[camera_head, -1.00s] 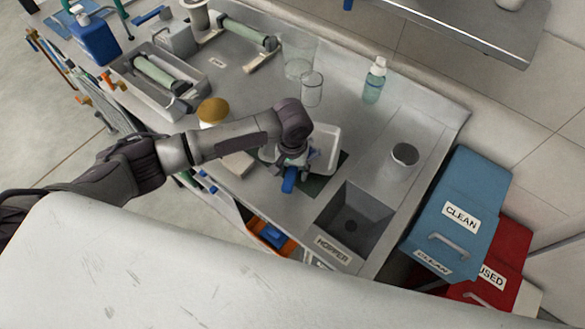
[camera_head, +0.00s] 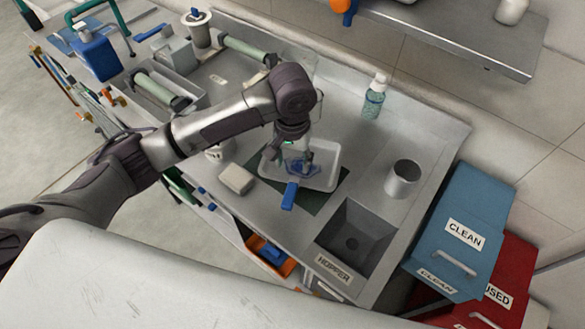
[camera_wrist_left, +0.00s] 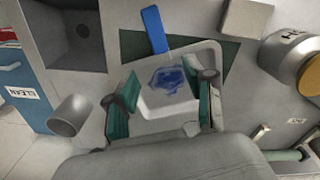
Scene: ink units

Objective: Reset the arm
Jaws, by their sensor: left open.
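My left gripper (camera_head: 287,150) is open and empty, above a white tray (camera_head: 325,180). In the left wrist view its two green-padded fingers (camera_wrist_left: 168,92) stand wide apart on either side of the tray (camera_wrist_left: 150,108). A blue patch (camera_wrist_left: 168,80), perhaps ink, lies in the tray. A blue handle (camera_head: 290,196) rests across the tray's near rim; it also shows in the left wrist view (camera_wrist_left: 155,30). The tray sits partly on a dark green mat (camera_head: 322,200). The gripper and wrist hide part of the tray in the head view. My right gripper is in neither view.
A grey block (camera_head: 236,179) lies left of the tray. The hopper basin (camera_head: 352,240) is at the front. A yellow-lidded jar (camera_wrist_left: 312,75) stands near the arm. Blue and red bins are beyond the bench.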

